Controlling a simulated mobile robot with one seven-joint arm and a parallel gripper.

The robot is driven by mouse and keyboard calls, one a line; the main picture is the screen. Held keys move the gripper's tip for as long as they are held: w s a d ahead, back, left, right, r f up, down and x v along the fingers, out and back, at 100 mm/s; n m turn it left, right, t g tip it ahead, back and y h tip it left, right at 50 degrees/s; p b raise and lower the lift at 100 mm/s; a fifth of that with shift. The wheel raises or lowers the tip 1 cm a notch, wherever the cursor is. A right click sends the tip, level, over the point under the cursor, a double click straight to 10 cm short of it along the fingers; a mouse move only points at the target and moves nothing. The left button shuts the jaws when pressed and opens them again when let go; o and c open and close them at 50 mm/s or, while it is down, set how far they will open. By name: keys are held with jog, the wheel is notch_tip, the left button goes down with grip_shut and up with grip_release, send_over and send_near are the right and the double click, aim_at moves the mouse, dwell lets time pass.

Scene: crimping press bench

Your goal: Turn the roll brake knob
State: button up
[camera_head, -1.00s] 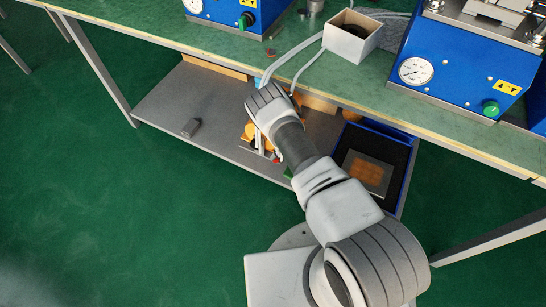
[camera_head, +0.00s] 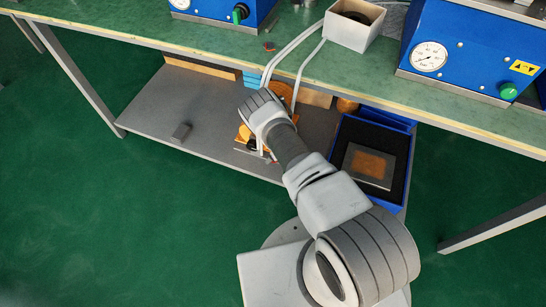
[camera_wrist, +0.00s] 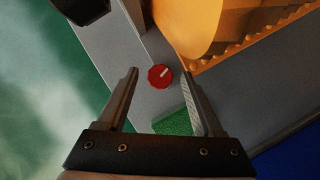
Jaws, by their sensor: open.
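The roll brake knob (camera_wrist: 160,76) is a small round red knob with a pale pointer mark, on a grey plate in the wrist view. My gripper (camera_wrist: 160,84) is open, with one finger on each side of the knob in the picture. The knob shows between and slightly beyond the fingertips, and I cannot tell the gap in depth. In the head view my arm reaches to the lower shelf and hides most of the gripper. An orange roll (camera_wrist: 215,25) lies beside the knob at upper right.
The grey lower shelf (camera_head: 205,105) sits under the green bench top (camera_head: 220,35). A blue tray (camera_head: 338,150) with a grey plate stands right of my arm. White hoses (camera_head: 300,75) hang close to my arm.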

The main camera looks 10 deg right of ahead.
grip_shut()
dwell(0.4)
jog(key=shift+m, duration=0.3)
jog(key=m+h, duration=0.1)
jog(key=m, duration=0.2)
jog(key=shift+a+h, duration=0.2)
jog(key=shift+h, duration=0.2)
jog(key=m+h, duration=0.1)
jog(key=m, duration=0.3)
jog(key=shift+a, duration=0.1)
jog(key=m+h, duration=0.1)
jog(key=m, duration=0.3)
jog(key=shift+w+a+m+g+h, duration=0.1)
jog(key=shift+a+m+g+h, duration=0.05)
jog(key=shift+m+g+h, duration=0.65)
jog(key=shift+m+h, duration=0.1)
jog(key=shift+m, duration=1)
